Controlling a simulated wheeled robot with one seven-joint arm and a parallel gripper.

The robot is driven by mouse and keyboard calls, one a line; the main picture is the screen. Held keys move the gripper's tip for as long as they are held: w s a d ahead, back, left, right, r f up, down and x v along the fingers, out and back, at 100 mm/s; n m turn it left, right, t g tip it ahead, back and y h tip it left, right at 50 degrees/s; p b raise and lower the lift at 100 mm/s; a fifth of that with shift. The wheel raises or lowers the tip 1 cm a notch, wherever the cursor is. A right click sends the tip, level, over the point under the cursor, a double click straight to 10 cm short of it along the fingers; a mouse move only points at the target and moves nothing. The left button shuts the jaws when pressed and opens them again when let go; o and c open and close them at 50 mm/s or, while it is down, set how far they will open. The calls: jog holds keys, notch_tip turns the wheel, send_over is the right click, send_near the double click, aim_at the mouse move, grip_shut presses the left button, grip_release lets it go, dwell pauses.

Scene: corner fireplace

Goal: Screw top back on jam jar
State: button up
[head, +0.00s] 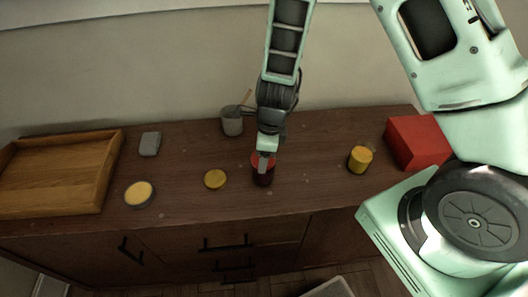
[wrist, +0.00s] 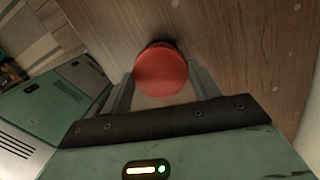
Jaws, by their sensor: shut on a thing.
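The jam jar (head: 263,179) is a small dark jar standing upright on the brown cabinet top. A red round top (head: 257,160) is at its mouth, and this top fills the space between my fingers in the wrist view (wrist: 160,73). My gripper (head: 266,158) points down over the jar and is shut on the red top. A dark rim of the jar (wrist: 157,44) shows just past the top's edge in the wrist view. I cannot tell whether the top is seated or threaded; my fingers hide part of it.
A flat yellow disc (head: 215,179) and a yellow-topped round tin (head: 139,193) lie left. A grey cup (head: 232,124) with utensils stands behind. A yellow jar (head: 360,160) and red box (head: 417,142) stand right. A wooden tray (head: 110,165) and small grey block (head: 149,144) are far left.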

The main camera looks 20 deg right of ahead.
jog(key=shift+m+p, duration=0.35)
jog(key=shift+m, duration=1.15)
jog(key=m, duration=0.3)
jog(key=shift+t+h, duration=0.3)
jog(key=o, duration=1.3)
jog(key=shift+o, duration=0.2)
jog(key=shift+r, duration=0.1)
